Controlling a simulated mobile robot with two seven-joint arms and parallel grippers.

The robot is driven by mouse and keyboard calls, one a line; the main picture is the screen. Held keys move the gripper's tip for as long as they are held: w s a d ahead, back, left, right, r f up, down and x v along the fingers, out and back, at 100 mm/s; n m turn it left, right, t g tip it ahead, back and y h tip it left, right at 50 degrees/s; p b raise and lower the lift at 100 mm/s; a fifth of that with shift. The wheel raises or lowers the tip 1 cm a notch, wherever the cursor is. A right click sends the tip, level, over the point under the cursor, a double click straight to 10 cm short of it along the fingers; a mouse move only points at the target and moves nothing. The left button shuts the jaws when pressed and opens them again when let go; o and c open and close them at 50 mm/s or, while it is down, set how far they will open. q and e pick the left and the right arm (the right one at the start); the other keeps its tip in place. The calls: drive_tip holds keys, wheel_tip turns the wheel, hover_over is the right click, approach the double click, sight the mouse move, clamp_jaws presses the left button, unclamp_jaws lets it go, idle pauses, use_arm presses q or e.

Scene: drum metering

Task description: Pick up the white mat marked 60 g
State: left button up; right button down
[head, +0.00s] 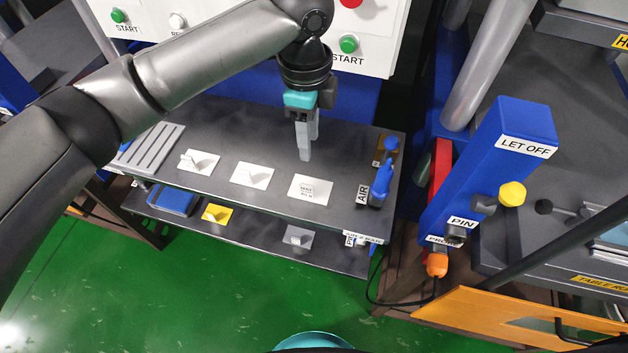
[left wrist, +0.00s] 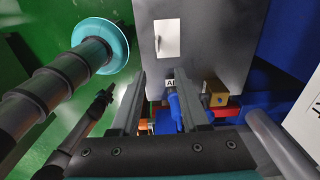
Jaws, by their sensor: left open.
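Three white mats lie in a row on the upper grey shelf: a left one (head: 199,161), a middle one (head: 252,176) and a right one (head: 322,190). The right mat bears small dark print, too small to read surely as 60 g; the other two show a small raised tab. My left gripper (head: 305,157) is open and empty, pointing down above the shelf, behind the right mat in the head view. In the left wrist view, a white mat (left wrist: 167,38) lies beyond the open left fingers (left wrist: 161,76). My right gripper is out of view.
A blue AIR nozzle (head: 382,180) stands at the shelf's (head: 225,140) right end, and a ribbed grey tray (head: 152,147) at its left. The lower shelf holds a yellow piece (head: 217,213) and a grey one (head: 297,236). A START panel (head: 375,45) rises behind.

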use_arm(q)
drive_tip(key=b, duration=0.2)
approach(307, 185)
wheel_tip(307, 185, down, 5)
drive_tip(key=shift+w+d+f, duration=0.1)
drive_tip(key=shift+d+f, duration=0.05)
drive_tip(key=shift+d, duration=0.05)
wheel_tip(307, 185, down, 5)
drive_tip(key=shift+a+f+b, duration=0.1)
drive_tip(key=shift+b, duration=0.45)
clamp_jaws()
